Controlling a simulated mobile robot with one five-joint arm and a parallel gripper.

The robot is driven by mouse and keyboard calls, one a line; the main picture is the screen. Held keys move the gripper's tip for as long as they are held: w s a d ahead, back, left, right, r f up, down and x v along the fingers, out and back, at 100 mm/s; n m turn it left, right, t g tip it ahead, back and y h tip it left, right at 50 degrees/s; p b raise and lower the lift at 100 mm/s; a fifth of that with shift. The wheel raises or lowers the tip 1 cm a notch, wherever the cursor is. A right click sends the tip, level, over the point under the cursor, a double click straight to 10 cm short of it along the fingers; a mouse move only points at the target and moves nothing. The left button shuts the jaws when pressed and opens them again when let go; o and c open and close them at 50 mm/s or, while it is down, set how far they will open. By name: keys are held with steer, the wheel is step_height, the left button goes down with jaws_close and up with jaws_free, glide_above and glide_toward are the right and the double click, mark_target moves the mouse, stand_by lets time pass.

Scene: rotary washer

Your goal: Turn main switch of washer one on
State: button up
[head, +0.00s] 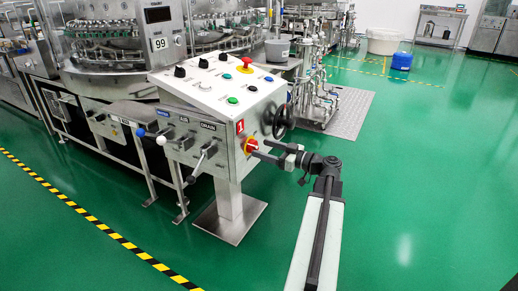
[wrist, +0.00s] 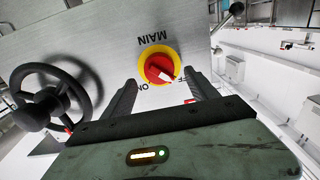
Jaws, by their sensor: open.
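The main switch (head: 251,145) is a red knob on a yellow disc, on the side panel of the console marked with a red "1". In the wrist view the main switch (wrist: 158,68) appears upside down, with MAIN, ON and a partly hidden OFF lettered around it. The knob's white mark points to the lower right, toward the OFF lettering. My gripper (head: 262,149) is at the panel in front of the switch. In the wrist view my gripper (wrist: 160,82) is open, one finger on each side of the knob. I cannot tell whether either finger touches it.
A black handwheel (head: 284,121) sticks out of the same panel, close beside the switch; the handwheel (wrist: 48,97) is left of the fingers in the wrist view. The console top (head: 217,82) carries knobs, buttons and a red emergency stop. Green floor is clear to the right.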

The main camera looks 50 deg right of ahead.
steer(key=shift+x, duration=1.5)
steer(key=shift+s, duration=0.1)
steer(key=c, duration=1.3)
steer(key=shift+c, duration=0.2)
steer(key=shift+m, duration=0.4)
steer(key=shift+d+f+m+b, duration=0.1)
steer(key=shift+f+m+b, duration=0.05)
steer(key=shift+m, duration=4.05)
steer(key=shift+d+f+m+b, duration=0.1)
steer(key=shift+f+m+b, duration=0.1)
steer(key=shift+m, duration=4.3)
